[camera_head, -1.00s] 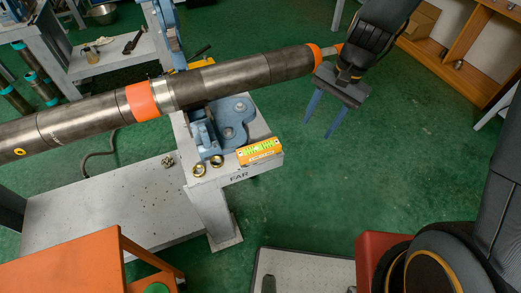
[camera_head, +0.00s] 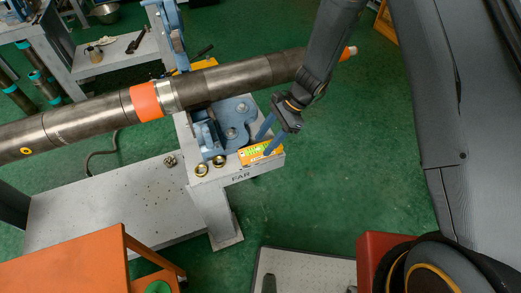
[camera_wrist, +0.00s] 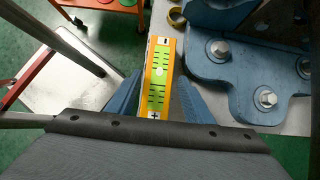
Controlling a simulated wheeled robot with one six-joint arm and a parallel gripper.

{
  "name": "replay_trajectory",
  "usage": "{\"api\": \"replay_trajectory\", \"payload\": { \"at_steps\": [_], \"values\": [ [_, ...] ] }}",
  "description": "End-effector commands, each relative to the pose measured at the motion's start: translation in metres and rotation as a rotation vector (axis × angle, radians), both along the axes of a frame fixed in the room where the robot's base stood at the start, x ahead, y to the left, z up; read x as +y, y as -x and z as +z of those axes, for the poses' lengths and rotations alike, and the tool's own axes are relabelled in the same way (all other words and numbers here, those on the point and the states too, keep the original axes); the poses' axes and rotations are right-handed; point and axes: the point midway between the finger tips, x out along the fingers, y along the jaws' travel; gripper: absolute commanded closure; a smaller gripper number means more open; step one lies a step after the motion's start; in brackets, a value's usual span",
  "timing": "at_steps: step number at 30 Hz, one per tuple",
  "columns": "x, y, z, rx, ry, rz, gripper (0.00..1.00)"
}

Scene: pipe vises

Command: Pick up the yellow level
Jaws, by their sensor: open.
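The yellow level (camera_head: 258,152), yellow-orange with a green and white face, lies on the grey stand marked FAR, near its front right edge. My gripper (camera_head: 266,142) is open, pointing down just above the level at its right part. In the wrist view the level (camera_wrist: 159,75) lies lengthwise between my two blue fingers (camera_wrist: 157,100), with a gap on each side. Its near end is hidden behind the gripper body. I cannot tell how far below the fingertips it lies.
A blue pipe vise (camera_head: 235,125) is bolted beside the level and carries a long steel pipe (camera_head: 85,118) with an orange band. Two brass rings (camera_head: 210,165) lie left of the level. An orange table (camera_head: 70,268) stands at the front left.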

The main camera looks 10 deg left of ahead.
Motion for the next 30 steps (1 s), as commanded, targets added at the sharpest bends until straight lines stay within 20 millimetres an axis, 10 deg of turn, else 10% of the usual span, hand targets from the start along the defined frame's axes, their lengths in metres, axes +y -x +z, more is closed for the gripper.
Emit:
{"api": "replay_trajectory", "payload": {
  "at_steps": [18, 27, 30],
  "values": [
    [0.016, 0.012, -0.033, 0.001, 0.001, 0.002, 0.53],
    [0.016, 0.012, -0.033, 0.0, 0.0, 0.002, 1.0],
    [0.016, 0.012, -0.033, 0.0, 0.0, 0.001, 1.0]
  ]
}}
